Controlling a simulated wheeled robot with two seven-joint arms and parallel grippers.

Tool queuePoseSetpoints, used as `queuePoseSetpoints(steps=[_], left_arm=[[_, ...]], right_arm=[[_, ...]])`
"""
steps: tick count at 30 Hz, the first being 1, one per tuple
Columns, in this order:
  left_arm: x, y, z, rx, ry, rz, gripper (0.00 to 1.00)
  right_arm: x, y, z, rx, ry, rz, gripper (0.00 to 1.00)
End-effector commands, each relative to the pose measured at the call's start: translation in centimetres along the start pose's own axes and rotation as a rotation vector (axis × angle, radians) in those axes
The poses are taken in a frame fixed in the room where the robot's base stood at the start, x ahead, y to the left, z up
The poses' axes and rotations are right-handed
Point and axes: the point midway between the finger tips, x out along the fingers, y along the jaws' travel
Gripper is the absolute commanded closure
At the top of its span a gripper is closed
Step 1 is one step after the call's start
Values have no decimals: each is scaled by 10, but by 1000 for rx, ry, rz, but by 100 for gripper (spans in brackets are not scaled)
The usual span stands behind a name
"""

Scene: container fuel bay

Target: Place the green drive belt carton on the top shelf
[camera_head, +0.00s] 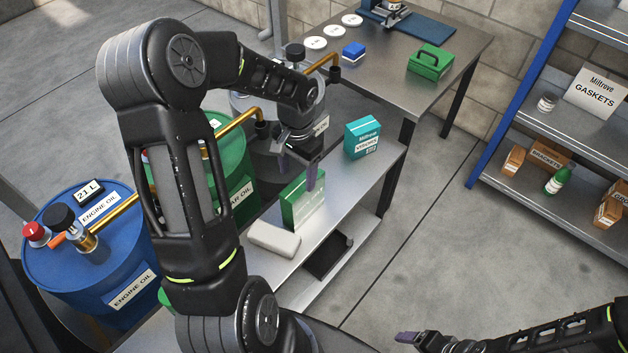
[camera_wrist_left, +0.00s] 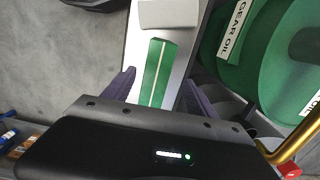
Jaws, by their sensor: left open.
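The green carton (camera_head: 303,203) stands on a narrow steel bench (camera_head: 345,190), beside a pale grey block (camera_head: 274,240). A white stripe runs along its top in the left wrist view (camera_wrist_left: 159,72). My left gripper (camera_head: 308,172) is open, pointing down over the carton. In the left wrist view its purple fingers (camera_wrist_left: 157,90) lie on either side of the carton, with gaps visible. My right gripper (camera_head: 415,341) is at the lower right, only partly visible, far from the carton. A blue-posted shelf rack stands at right; its upper board (camera_head: 600,28) is cut by the frame edge.
A teal box (camera_head: 362,138) stands on the bench behind the carton. Oil drums (camera_head: 85,255) with brass taps stand left. The back table holds a green toolbox (camera_head: 430,62). A gaskets sign (camera_head: 597,92) stands on a rack shelf. Floor before the rack is clear.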

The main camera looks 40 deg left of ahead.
Motion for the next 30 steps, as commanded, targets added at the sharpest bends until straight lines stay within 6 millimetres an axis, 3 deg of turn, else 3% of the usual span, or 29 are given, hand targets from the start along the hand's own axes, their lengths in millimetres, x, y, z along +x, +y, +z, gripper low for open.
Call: queuePoseSetpoints(steps=[3, 16, 24, 30], left_arm=[[8, 6, -3, 10, 30, -2, 34], [10, 5, -9, 6, 53, -5, 34], [33, 5, -10, 6, 53, -5, 34], [34, 5, -11, 6, 54, -5, 34]], right_arm=[[2, 1, 1, 0, -2, 0, 22], [2, 1, 1, 0, -2, 0, 22], [4, 2, 1, 0, -1, 0, 22], [4, 2, 1, 0, -1, 0, 22]])
